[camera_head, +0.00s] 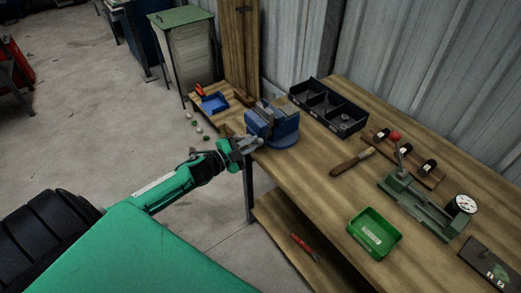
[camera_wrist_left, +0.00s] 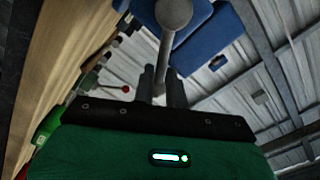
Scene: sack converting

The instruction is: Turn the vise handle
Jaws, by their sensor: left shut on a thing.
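The blue vise (camera_head: 272,124) is mounted at the near left corner of the wooden workbench. My left gripper (camera_head: 247,145) is at the front of the vise, shut on the vise handle. In the left wrist view the grey handle bar (camera_wrist_left: 162,55) runs down from the round screw end (camera_wrist_left: 174,12) and sits between the two dark fingers (camera_wrist_left: 163,88). The blue vise body (camera_wrist_left: 205,40) is behind it. My right gripper is in neither view.
The workbench (camera_head: 310,165) holds a black divided tray (camera_head: 328,105), a brown-handled tool (camera_head: 352,162), a green tray (camera_head: 375,233) and a green fixture with a dial (camera_head: 425,205). A low wooden surface with a blue tray (camera_head: 214,103) is beyond the vise. Open floor lies left.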

